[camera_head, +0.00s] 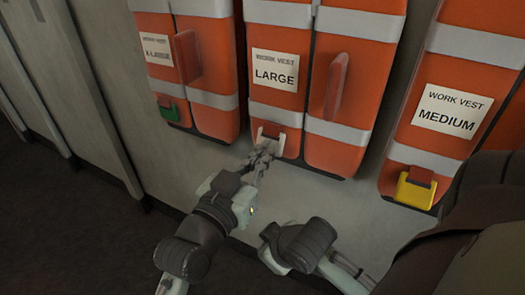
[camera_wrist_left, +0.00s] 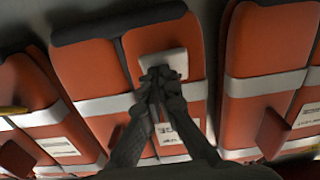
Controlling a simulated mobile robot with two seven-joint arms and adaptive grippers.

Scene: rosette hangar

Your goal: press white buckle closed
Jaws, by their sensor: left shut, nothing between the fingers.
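The white buckle (camera_head: 269,138) sits at the lower front of the orange vest labelled LARGE (camera_head: 273,95) in the head view. It also shows in the left wrist view (camera_wrist_left: 163,62), straight ahead of the fingertips. My left gripper (camera_head: 265,152) is shut, with nothing between its fingers, and its tips are at the buckle's lower edge. In the left wrist view the fingertips (camera_wrist_left: 160,75) overlap the buckle's edge; I cannot tell whether they touch it. Whether the buckle is fully closed is not clear. My right gripper does not show clearly.
A vest with a green buckle (camera_head: 168,112) hangs to the left, labelled X-LARGE. A vest labelled MEDIUM with a yellow buckle (camera_head: 415,188) hangs to the right. Raised orange handles (camera_head: 337,87) stick out from the vests. The wall (camera_head: 110,60) between and below them is bare.

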